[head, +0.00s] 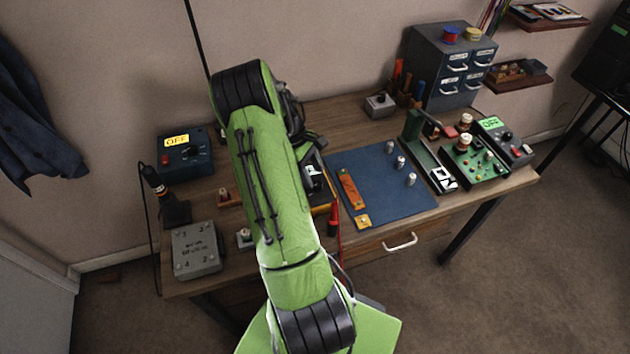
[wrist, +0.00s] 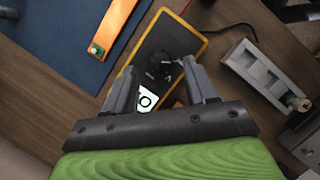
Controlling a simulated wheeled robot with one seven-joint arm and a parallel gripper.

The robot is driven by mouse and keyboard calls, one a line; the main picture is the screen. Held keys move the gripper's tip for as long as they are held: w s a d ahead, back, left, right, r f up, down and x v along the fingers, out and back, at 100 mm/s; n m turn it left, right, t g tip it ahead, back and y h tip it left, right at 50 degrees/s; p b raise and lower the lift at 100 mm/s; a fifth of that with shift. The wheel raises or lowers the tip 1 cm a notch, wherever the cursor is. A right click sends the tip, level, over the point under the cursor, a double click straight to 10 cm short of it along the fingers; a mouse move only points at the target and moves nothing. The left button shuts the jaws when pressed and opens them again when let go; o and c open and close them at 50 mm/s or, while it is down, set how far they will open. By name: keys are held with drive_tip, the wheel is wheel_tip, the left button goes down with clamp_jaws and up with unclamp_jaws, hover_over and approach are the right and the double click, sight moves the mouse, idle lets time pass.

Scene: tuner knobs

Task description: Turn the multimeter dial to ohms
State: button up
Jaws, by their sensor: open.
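The multimeter (wrist: 181,32) is a black box with a yellow-orange rim, lying on the wooden desk. Its round black dial (wrist: 160,65) has small white marks around it that are too small to read. Its white display (wrist: 146,101) is partly hidden by my left finger. My gripper (wrist: 158,68) is open, one finger on each side of the dial; I cannot tell whether either touches it. In the head view my green arm covers most of the multimeter (head: 324,208), and the gripper and dial are hidden.
A blue mat (head: 375,185) with an orange strip lies right of the multimeter. A red probe (head: 333,218) stands near its front edge. A grey four-numbered box (head: 196,251) and a blue box with a yellow OFF display (head: 188,160) sit left.

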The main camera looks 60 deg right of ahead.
sight(317, 183)
drive_tip(key=shift+x, duration=1.55)
drive_tip(key=shift+c, duration=0.4)
drive_tip(key=c, duration=0.9)
drive_tip(key=shift+c, duration=0.2)
